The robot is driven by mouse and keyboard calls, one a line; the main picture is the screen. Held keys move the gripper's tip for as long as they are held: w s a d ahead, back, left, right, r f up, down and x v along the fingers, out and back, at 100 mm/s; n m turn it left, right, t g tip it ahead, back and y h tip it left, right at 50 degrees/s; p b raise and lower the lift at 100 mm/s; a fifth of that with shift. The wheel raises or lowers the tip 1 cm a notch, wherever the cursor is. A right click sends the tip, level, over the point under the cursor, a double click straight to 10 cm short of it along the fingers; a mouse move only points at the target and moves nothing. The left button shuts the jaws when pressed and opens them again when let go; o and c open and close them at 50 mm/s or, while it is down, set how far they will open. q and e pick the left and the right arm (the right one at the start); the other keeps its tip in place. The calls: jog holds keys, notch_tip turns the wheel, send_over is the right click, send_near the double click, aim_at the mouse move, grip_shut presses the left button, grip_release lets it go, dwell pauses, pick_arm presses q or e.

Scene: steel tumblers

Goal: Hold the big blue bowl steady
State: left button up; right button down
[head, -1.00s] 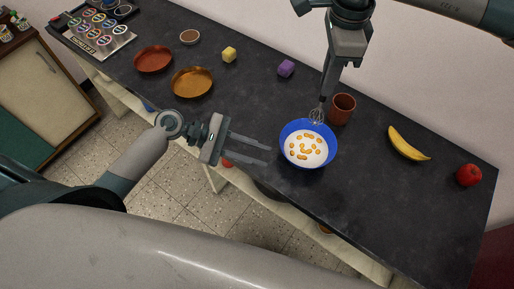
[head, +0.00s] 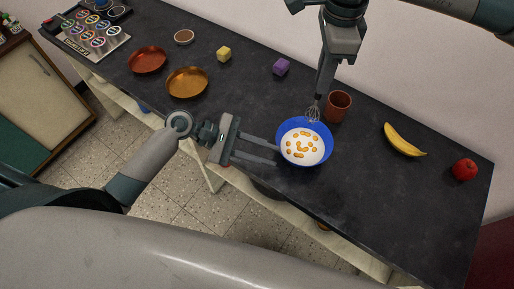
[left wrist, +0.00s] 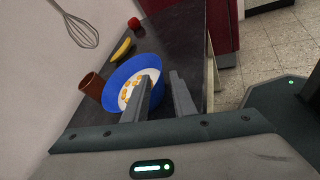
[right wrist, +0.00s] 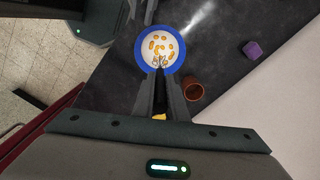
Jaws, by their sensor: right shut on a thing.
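The big blue bowl (head: 324,159) stands on the dark counter with white liquid and several orange pieces in it. It also shows in the left wrist view (left wrist: 113,81) and the right wrist view (right wrist: 140,58). My left gripper (head: 278,154) is open, its two fingers apart, with the tips at the bowl's left rim. In the left wrist view one finger overlaps the bowl and the other lies outside it; contact cannot be told. My right gripper (head: 319,96) is shut on a whisk (head: 313,114), held wires-down near the bowl's far rim.
A brown cup (head: 338,106) stands close behind the bowl. A banana (head: 404,140) and a red apple (head: 464,170) lie to the right. A purple cube (head: 281,66), yellow cube (head: 224,54) and two brown plates (head: 187,82) are further left. The counter's front edge runs near the bowl.

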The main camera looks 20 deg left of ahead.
aim_at(294, 163)
pick_arm(q)
jog(key=x, duration=0.8)
jog(key=shift+d, duration=0.15)
jog(key=shift+c, duration=0.7)
grip_shut()
jog(key=shift+f, duration=0.1)
pick_arm(e)
jog(key=shift+a+f, duration=0.1)
jog(key=shift+f, duration=1.35)
